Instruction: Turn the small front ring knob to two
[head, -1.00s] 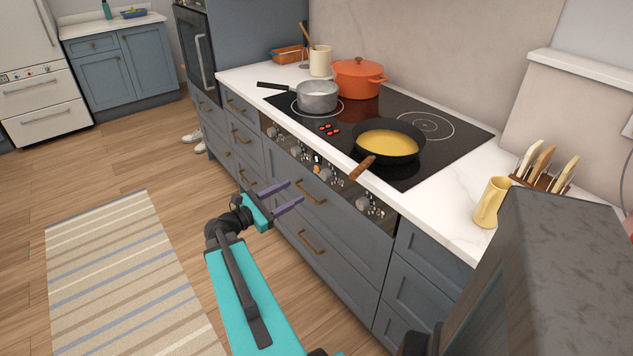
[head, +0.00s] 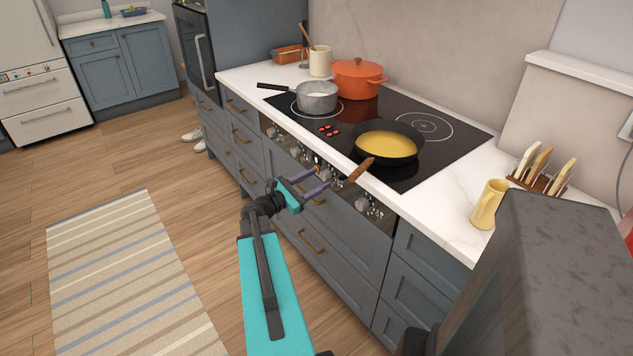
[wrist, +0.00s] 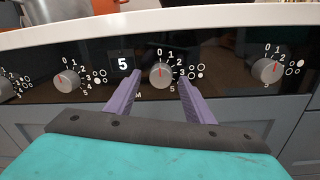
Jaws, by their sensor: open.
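A dark control panel (wrist: 220,55) with a row of round grey knobs fills the wrist view. The middle knob (wrist: 161,76) has its red pointer up at about 0, with ring symbols to its right. A left knob (wrist: 68,82) and a right knob (wrist: 268,70) stand either side. The ring symbols are too small to tell which is the small front ring's knob. My gripper (wrist: 160,80) is open and empty, its purple fingers either side of the middle knob in the picture. I cannot tell whether they touch it. In the head view my gripper (head: 323,177) is at the panel.
A display (wrist: 123,63) reads 5 left of the middle knob. A frying pan (head: 387,143) stands on the hob, its wooden handle (head: 360,169) jutting over the counter edge near my gripper. A saucepan (head: 317,96) and orange pot (head: 359,78) stand behind.

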